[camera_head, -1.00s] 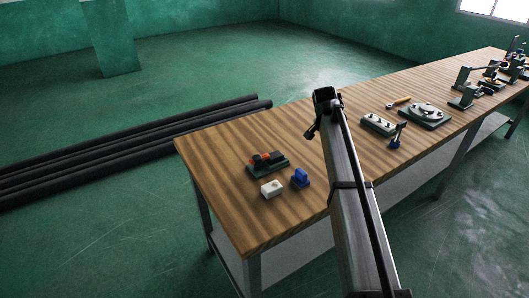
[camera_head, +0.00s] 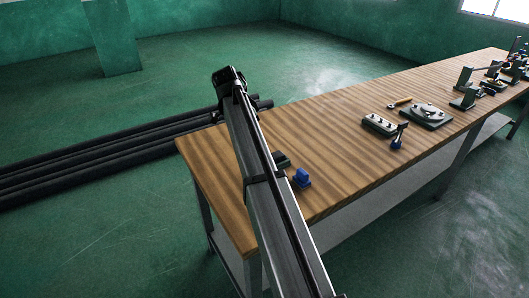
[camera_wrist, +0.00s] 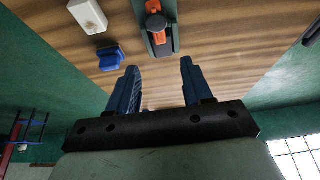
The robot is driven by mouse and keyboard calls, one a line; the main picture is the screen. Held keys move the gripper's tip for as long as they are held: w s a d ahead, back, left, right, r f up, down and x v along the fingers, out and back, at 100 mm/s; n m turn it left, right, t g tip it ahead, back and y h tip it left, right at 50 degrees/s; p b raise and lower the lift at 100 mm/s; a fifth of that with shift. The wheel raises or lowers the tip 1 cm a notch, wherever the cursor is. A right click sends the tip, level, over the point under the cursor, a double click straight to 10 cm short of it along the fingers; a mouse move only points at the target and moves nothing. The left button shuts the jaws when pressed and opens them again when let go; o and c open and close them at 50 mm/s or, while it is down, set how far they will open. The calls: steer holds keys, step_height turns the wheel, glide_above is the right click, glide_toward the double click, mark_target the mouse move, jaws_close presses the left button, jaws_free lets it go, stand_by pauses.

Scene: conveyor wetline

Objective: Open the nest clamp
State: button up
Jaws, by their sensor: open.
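A dark green fixture with orange parts, which I take for the nest clamp, shows at the top of the wrist view (camera_wrist: 165,46). Its orange piece (camera_wrist: 156,24) lies along the base. I cannot tell whether the clamp is open or shut. In the head view my arm hides most of it; only a green edge (camera_head: 282,160) shows. My gripper (camera_wrist: 157,68) is open, with two blue fingers spread apart and nothing between them. The fixture appears beyond the fingertips, apart from them.
A blue block (camera_wrist: 110,57) and a white block (camera_wrist: 88,15) lie beside the fixture on the wooden bench (camera_head: 340,130). Black pipes (camera_head: 100,157) lie on the floor.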

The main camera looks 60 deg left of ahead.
steer(key=x, duration=1.1)
steer(key=shift+w+f, duration=0.15)
steer(key=shift+f, duration=0.15)
jaws_close()
